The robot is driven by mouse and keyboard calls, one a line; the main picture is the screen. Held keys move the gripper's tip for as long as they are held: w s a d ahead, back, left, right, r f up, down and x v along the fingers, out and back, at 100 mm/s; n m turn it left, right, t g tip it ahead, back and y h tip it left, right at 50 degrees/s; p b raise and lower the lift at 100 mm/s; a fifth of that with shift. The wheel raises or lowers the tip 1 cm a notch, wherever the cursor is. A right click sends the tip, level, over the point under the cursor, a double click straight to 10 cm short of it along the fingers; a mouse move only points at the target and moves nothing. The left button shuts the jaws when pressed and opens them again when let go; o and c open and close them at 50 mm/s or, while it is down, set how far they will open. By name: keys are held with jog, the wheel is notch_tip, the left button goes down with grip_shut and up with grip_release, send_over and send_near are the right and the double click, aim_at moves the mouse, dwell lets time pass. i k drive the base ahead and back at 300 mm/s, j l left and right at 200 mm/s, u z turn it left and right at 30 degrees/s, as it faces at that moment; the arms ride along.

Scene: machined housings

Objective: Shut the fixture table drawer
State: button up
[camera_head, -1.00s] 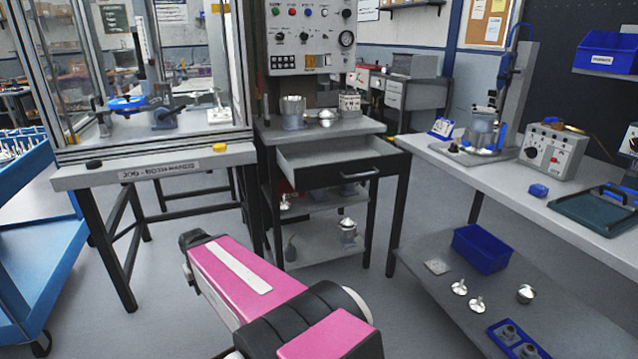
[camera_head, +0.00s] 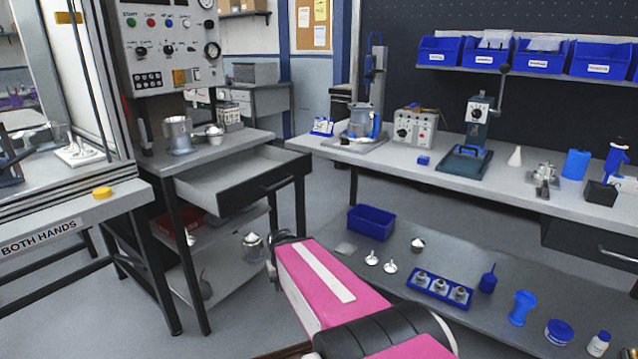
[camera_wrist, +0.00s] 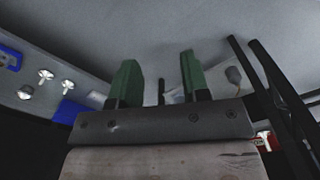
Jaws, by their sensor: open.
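The fixture table (camera_head: 245,143) stands left of centre in the head view, with a grey top and dark legs. Its drawer (camera_head: 262,186) is pulled out towards the front right, showing a light, empty inside and a dark front. The drawer handle (camera_head: 277,184) is a thin bar on that front. My pink arm is low in the head view, in front of the table, and its gripper end is hidden there. In the wrist view my gripper (camera_wrist: 158,58) has two green fingers apart, with nothing between them. The drawer is not clearly visible in the wrist view.
A fixture, a cup and a cone stand on the table top under a control panel (camera_head: 170,45). A long workbench (camera_head: 400,160) runs to the right, with a low shelf (camera_head: 465,255) holding a blue bin (camera_head: 371,222) and several parts. A guarded machine stands left. Floor shows between them.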

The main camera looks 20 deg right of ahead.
aim_at(222, 186)
jog(key=i+j+z, duration=0.15)
jog(key=j+z, duration=0.15)
jog(key=j, duration=0.2)
jog(key=i+j+z, duration=0.1)
jog(key=j+z, duration=0.2)
jog(key=j, duration=0.2)
jog(key=j+z, duration=0.3)
jog(key=j, duration=0.2)
jog(key=i, duration=0.05)
